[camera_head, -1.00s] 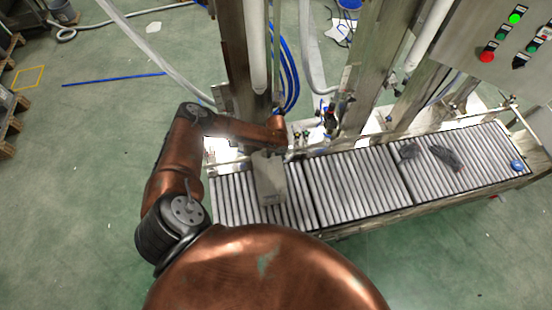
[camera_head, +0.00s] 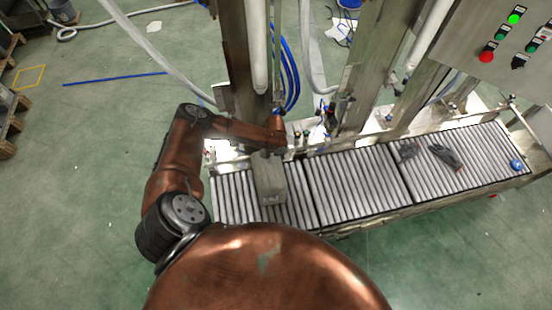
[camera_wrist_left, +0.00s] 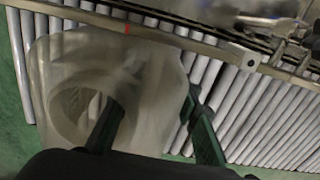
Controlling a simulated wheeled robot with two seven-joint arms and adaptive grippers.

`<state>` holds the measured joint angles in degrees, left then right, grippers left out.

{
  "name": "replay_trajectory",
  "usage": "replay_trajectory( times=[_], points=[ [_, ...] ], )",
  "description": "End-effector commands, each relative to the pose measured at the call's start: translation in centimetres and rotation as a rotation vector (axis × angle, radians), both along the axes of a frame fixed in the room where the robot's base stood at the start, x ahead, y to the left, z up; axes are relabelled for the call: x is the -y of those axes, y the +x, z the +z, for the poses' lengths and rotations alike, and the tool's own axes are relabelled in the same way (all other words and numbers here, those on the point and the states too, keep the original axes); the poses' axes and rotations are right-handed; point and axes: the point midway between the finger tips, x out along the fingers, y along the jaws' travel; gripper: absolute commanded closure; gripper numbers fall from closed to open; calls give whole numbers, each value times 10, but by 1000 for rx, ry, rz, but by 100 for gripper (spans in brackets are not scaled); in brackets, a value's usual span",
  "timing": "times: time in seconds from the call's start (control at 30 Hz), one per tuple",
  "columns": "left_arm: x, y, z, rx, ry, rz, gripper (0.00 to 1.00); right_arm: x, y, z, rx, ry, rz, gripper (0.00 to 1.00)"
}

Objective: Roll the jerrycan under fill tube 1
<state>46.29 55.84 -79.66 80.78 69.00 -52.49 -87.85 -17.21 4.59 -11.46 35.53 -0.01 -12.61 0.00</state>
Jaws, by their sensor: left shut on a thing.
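A pale, boxy jerrycan (camera_head: 270,182) stands on the left part of the roller conveyor (camera_head: 345,187). In the left wrist view the translucent jerrycan (camera_wrist_left: 155,75) fills the left half. My left gripper (camera_wrist_left: 155,125) is shut on it, one dark finger at the round opening in its handle side and the other along its right side. In the head view my left wrist covers the gripper and the jerrycan's back edge. A white vertical tube (camera_head: 258,50) hangs behind the jerrycan; its number cannot be read. My right gripper is not in view.
A metal rail runs along the conveyor's back, with upright posts (camera_head: 365,75) and blue hoses (camera_head: 290,75) behind. Dark gloves (camera_head: 446,156) and a blue round thing (camera_head: 516,165) lie on the right rollers. The rollers right of the jerrycan are clear up to the gloves.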

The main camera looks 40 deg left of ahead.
Motion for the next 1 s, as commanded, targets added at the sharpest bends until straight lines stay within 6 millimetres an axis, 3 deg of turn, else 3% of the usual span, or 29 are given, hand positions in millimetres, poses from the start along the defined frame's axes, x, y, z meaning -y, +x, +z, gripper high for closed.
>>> replay_trajectory(
  times=[0.3, 0.33, 0.6, 1.0],
  points=[
    [0, 0, 0, -1, -1, -1, 100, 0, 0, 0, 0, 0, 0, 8],
    [0, 0, 0, -1, -1, -1, 69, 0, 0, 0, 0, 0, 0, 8],
    [0, 0, 0, -1, -1, -1, 51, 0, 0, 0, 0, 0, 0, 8],
    [0, 1, 8, 2, -1, 0, 50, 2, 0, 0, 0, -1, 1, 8]
  ],
)
